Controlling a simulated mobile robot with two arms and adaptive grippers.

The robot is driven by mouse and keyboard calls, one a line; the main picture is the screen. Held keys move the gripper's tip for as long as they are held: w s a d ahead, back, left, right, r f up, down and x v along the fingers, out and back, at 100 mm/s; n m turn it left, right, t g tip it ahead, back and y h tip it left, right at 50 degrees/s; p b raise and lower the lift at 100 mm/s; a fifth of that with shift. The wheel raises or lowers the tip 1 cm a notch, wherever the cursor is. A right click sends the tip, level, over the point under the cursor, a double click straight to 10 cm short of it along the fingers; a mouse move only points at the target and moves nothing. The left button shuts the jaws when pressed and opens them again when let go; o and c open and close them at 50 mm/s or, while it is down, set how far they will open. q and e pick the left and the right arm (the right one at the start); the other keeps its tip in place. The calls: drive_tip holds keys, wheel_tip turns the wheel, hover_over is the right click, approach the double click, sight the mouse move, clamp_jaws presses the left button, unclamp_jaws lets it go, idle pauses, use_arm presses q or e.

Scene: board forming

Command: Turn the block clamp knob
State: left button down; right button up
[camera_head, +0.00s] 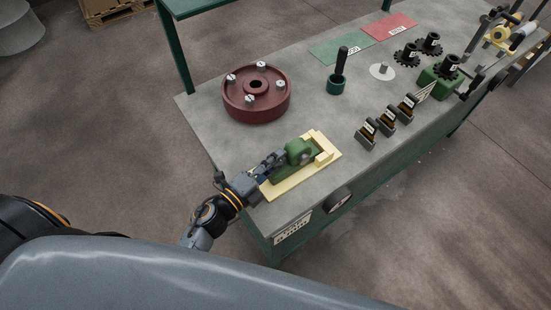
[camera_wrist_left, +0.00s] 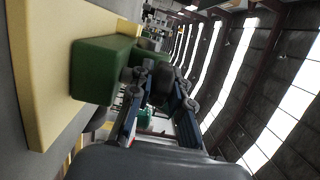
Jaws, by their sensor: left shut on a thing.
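The green block clamp (camera_head: 300,150) sits on a pale yellow base (camera_head: 328,150) near the front left of the table. Its rounded green end faces right in the head view. My left gripper (camera_head: 275,160) reaches in from the left at the clamp's near-left end. In the left wrist view, the gripper (camera_wrist_left: 162,88) is shut on a dark knob (camera_wrist_left: 163,78) beside the green clamp body (camera_wrist_left: 97,70). The yellow base (camera_wrist_left: 55,70) shows there at the left. The fingers hide much of the knob. My right gripper is not in view.
A dark red round part (camera_head: 243,101) with light pegs stands behind the clamp. Several small dark blocks (camera_head: 388,121) stand to the right. A black-handled tool in a green holder (camera_head: 336,86) stands farther back. Grey tabletop (camera_head: 310,115) is bare between them.

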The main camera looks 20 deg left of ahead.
use_arm(q)
drive_tip(key=shift+f+n+t+y+b, duration=0.1)
drive_tip(key=shift+n+t+y+b, duration=0.35)
drive_tip(key=shift+n+y, duration=0.65)
drive_tip(key=shift+y, duration=0.3)
drive_tip(key=c, duration=1.5)
unclamp_jaws()
drive_tip(key=v, duration=1.2)
drive_tip(key=shift+d, duration=0.1)
